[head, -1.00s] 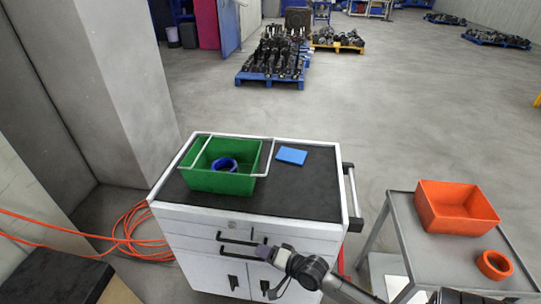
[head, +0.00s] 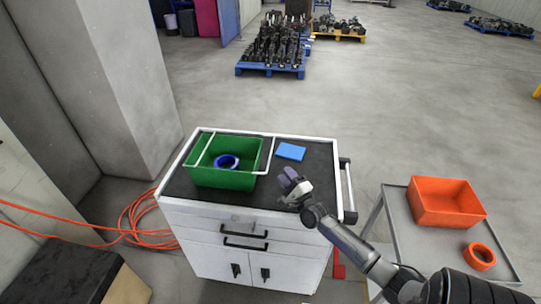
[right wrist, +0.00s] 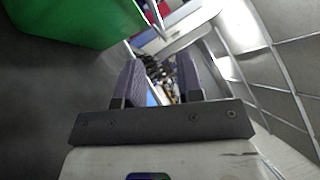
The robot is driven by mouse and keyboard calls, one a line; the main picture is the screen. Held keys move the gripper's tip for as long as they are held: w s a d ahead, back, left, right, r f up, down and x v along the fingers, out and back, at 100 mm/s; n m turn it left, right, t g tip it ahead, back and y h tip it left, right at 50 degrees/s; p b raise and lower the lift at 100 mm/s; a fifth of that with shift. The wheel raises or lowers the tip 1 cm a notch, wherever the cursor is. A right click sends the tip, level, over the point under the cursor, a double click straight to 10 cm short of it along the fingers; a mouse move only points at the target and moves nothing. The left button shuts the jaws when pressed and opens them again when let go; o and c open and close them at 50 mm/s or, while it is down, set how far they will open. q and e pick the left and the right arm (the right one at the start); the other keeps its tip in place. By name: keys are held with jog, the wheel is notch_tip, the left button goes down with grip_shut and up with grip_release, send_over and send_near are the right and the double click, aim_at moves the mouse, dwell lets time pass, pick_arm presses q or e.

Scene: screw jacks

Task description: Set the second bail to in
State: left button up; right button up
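A green bin (head: 225,180) stands on the cart's dark top with a blue ring (head: 226,162) inside. It has two pale wire bails. The left bail (head: 205,150) lies inward across the bin's left part. The right bail (head: 269,155) sticks out past the bin's right side. My right gripper (head: 288,180) is right of the bin and near the right bail, apart from it. In the right wrist view its fingers (right wrist: 158,82) are spread with nothing clearly between them, and the green bin (right wrist: 70,18) shows at upper left. My left gripper is not in view.
A blue block (head: 291,152) lies on the cart top (head: 318,165) behind my right gripper. A grey side table (head: 405,235) at right holds an orange bin (head: 445,205) and an orange ring (head: 480,257). Orange cable (head: 135,225) lies on the floor at left.

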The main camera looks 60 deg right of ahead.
jog(key=x, duration=1)
jog(key=shift+w+b, duration=0.1)
jog(key=shift+b, duration=0.3)
grip_shut()
